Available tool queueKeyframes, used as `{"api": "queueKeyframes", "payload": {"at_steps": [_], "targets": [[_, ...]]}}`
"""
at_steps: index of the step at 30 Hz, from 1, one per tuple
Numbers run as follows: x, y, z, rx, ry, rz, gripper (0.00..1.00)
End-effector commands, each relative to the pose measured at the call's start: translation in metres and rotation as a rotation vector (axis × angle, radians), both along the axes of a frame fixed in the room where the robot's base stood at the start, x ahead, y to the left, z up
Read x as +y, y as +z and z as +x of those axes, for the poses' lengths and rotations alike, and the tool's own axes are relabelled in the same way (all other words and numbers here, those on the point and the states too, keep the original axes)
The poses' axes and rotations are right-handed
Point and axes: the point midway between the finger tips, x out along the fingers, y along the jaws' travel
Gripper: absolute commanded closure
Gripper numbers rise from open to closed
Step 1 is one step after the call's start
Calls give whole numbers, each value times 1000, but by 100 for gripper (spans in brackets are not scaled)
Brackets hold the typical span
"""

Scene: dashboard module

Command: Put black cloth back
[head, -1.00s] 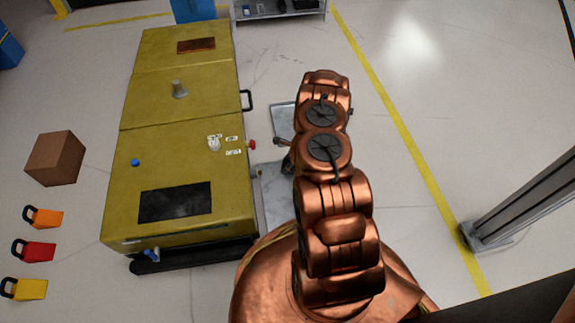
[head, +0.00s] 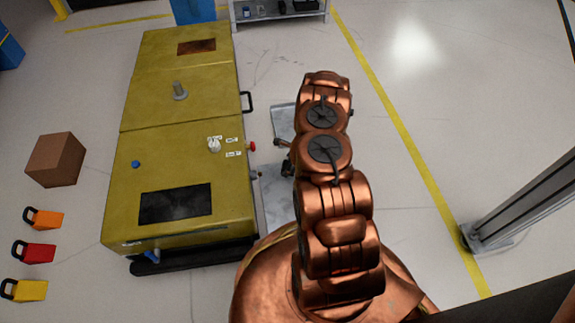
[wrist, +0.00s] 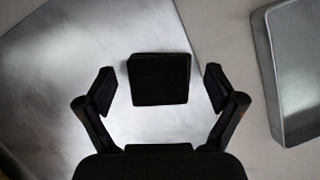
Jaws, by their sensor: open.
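A small black, roughly square piece (wrist: 160,85), which looks like the folded black cloth, lies on a grey metal surface (wrist: 60,50) in the wrist view. My gripper (wrist: 159,77) is open, with one finger to the left and one to the right of the black piece. Gaps show on both sides, so neither finger touches it in the picture. Its height above the piece is hard to judge. In the head view my copper arm hides the black piece and most of the gripper; a grey metal plate (head: 276,205) shows beside the arm.
A yellow cabinet (head: 190,110) with a dark panel, knobs and a side handle stands left of my arm. A raised metal block (wrist: 295,70) is at the right in the wrist view. A brown box (head: 56,160) lies far left. The floor right of the arm is open up to a grey post (head: 520,205).

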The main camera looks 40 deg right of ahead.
Motion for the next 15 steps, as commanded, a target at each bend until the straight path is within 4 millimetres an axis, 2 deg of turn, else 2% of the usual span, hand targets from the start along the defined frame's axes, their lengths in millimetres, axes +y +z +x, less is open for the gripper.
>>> {"api": "queueKeyframes", "payload": {"at_steps": [9,15], "targets": [[-14,57,-14,-2,-3,1,7],[-24,88,-25,-1,-3,-1,7]]}}
